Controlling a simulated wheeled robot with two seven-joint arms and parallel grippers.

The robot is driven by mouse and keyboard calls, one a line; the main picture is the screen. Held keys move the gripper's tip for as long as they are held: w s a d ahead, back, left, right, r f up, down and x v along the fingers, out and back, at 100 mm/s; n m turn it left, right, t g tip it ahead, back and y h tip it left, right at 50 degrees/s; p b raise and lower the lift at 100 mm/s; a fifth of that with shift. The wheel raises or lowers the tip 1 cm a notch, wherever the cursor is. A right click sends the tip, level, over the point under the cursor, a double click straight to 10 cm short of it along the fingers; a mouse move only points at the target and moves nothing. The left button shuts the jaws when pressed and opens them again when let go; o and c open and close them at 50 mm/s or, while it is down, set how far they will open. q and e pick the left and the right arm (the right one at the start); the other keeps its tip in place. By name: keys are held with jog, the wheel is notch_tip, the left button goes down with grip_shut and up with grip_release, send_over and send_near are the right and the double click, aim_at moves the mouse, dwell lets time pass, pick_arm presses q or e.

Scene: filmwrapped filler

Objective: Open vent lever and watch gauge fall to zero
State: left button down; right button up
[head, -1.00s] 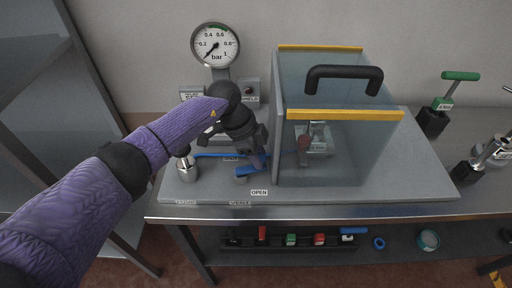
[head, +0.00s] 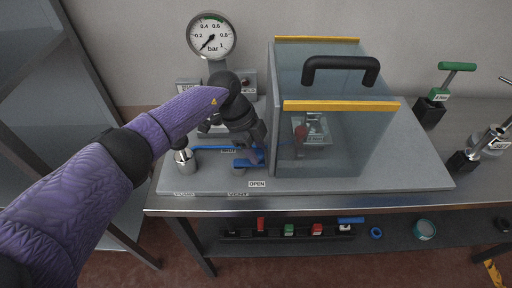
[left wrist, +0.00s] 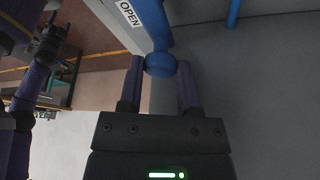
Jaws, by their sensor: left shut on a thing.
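The vent lever (head: 246,163) is blue and lies near the OPEN label (head: 257,184) on the grey panel. In the left wrist view its blue end (left wrist: 160,64) sits between the two fingers. My left gripper (head: 258,154) is shut on the lever, just left of the clear guard box. The round white gauge (head: 212,36) stands behind it, marked in bar up to 1. Its black needle points to the lower left, below 0.2, close to the zero end. My right gripper is not in view.
The clear guard box (head: 345,140) with a black handle stands right of the lever and covers a red-handled valve. A steel fitting (head: 183,160) stands at the left. Green-handled tool (head: 440,95) at the far right. A lower shelf (head: 270,245) holds several coloured items.

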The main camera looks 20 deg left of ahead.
pick_arm(q)
jog(key=shift+c, duration=1.6)
grip_release()
jog(key=p+v, duration=0.2)
jog(key=v, duration=0.8)
